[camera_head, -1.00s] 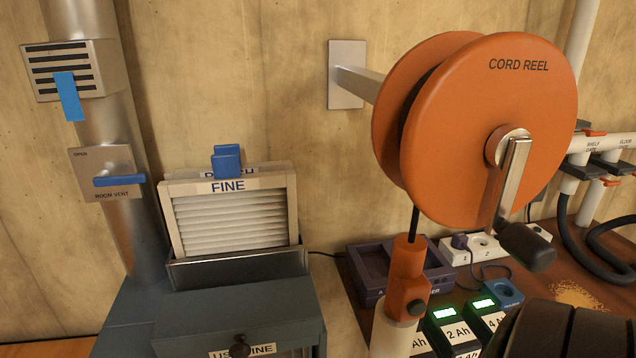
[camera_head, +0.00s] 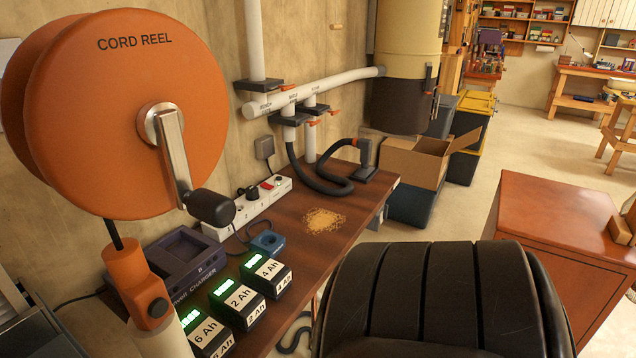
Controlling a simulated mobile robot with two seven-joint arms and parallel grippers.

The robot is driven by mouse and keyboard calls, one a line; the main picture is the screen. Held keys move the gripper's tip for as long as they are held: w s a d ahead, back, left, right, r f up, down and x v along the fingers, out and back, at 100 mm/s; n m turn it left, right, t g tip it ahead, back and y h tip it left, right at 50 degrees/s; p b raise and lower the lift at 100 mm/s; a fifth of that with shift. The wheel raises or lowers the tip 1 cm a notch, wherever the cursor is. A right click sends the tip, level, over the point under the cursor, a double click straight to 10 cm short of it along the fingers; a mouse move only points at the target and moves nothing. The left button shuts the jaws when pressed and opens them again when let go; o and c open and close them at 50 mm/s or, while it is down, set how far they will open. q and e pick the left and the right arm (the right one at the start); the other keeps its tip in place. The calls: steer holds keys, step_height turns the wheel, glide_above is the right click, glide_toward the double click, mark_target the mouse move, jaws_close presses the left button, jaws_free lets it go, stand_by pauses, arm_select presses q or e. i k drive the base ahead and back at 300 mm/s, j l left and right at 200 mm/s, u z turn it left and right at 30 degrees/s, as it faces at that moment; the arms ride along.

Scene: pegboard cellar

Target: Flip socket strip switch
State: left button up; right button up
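The white socket strip (camera_head: 243,211) lies on the brown workbench, along the wall, to the right of the cord reel. Dark plugs sit in its middle, and a small red part that looks like its switch (camera_head: 268,185) shows near its far end. The switch is too small to tell which way it is set. The reel's crank handle hangs close to the strip's near end. Neither of my grippers is in view.
The orange cord reel (camera_head: 110,110) juts out at the left. Battery packs (camera_head: 240,300) and a charger (camera_head: 185,262) stand on the near bench. A black hose (camera_head: 320,185) and sawdust (camera_head: 323,221) lie to the right. A black ribbed shape covers the bottom middle.

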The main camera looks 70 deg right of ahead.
mark_target(264, 185)
steer(key=z, duration=1.85)
